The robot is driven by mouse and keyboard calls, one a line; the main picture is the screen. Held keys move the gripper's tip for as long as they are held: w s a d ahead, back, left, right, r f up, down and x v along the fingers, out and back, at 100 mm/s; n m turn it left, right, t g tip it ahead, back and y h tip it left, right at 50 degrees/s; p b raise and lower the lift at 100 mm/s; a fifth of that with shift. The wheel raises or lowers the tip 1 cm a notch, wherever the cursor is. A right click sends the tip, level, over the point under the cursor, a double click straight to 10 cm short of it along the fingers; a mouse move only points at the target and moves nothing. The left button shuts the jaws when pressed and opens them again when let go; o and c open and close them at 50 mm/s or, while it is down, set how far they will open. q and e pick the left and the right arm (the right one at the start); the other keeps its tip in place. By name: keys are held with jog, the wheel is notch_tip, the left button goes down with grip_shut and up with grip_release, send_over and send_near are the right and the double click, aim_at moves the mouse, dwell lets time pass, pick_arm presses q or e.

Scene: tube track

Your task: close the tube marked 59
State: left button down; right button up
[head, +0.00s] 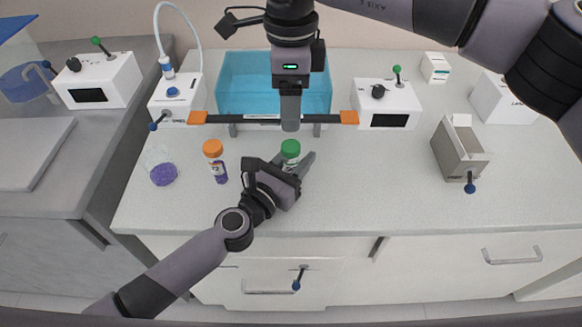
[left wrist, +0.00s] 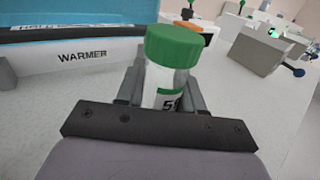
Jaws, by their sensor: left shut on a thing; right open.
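The tube with the green cap (head: 290,149) stands upright over the bench, and its label in the left wrist view starts with a 5, the rest hidden. The green cap (left wrist: 173,46) sits on the tube's top; I cannot tell how tight it is. My left gripper (head: 298,166) is shut around the clear tube body (left wrist: 160,85) below the cap. My right gripper (head: 290,127) points down above and behind the cap, apart from it in the head view, with its fingers seen edge-on and holding nothing visible.
An orange-capped tube (head: 215,162) with purple contents stands to the left, near a flask (head: 163,173) with purple contents. The blue warmer tub (head: 247,85) with a dark, orange-ended bar (head: 240,120) is behind. A grey open box (head: 452,150) is right; bench between is clear.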

aim_at(286, 170)
jog(key=shift+r, duration=1.6)
pick_arm(q)
jog(key=c, duration=0.6)
grip_release()
jog(key=shift+s, duration=0.1)
jog(key=shift+v, duration=3.5)
pick_arm(e)
jog(key=shift+r, duration=0.2)
pick_arm(q)
jog(key=shift+a, duration=0.1)
pick_arm(e)
jog(key=shift+s, duration=0.1)
